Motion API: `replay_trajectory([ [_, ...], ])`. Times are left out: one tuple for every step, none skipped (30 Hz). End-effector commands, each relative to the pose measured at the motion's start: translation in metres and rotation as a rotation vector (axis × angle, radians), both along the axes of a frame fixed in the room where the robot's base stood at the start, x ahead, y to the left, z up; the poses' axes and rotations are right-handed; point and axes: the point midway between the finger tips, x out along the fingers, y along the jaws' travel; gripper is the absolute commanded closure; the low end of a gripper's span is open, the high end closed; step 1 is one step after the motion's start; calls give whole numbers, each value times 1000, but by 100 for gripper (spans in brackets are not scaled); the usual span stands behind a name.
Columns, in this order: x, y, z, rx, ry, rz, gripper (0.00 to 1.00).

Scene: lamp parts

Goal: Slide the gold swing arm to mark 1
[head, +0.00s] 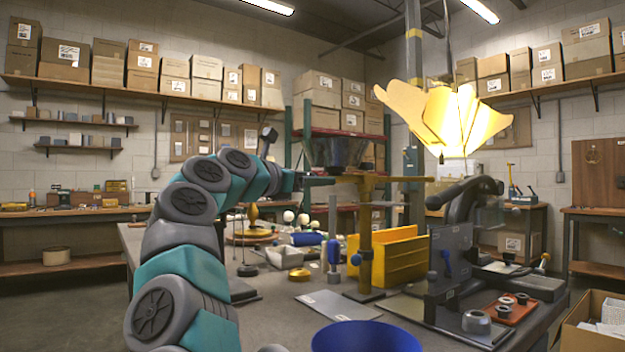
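The gold swing arm (400,179) is a thin level bar at the top of a gold upright post (365,230). A dark bowl-shaped shade (337,151) shows above the bar's left part. My teal and grey arm curves up from the lower left, and my gripper (312,180) is at the left end of the bar. Its fingers are small and dark here; I cannot tell whether they touch or grip the bar. No mark 1 is readable.
A yellow bin (388,257) stands right behind the post. A blue bowl (366,338) is at the front edge. A lit petal lamp (450,115) hangs at upper right. A dark grey fixture (450,262) and a red tray (512,308) with rings crowd the bench's right side.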

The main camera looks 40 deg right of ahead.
Motion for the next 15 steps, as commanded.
replay_trajectory([
  [0, 0, 0, 0, 0, 0, 29],
  [0, 0, 0, 1, 0, 0, 29],
  [0, 0, 0, 1, 0, 0, 29],
  [0, 0, -1, 1, 0, 0, 29],
  [0, 0, -1, 1, 0, 0, 29],
  [0, 0, -1, 1, 0, 0, 29],
  [0, 0, -1, 1, 0, 0, 29],
  [0, 1, -1, 1, 0, 0, 29],
  [0, 1, -1, 1, 0, 0, 29],
  [0, 2, -1, 1, 0, 0, 29],
  [0, 4, -2, 1, 0, 0, 29],
  [0, 6, -2, 1, 0, 1, 29],
  [-1, 8, -2, 1, 0, 1, 29],
  [-1, 11, -2, 1, 0, 1, 29],
  [-2, 16, -3, 1, 0, 1, 29],
])
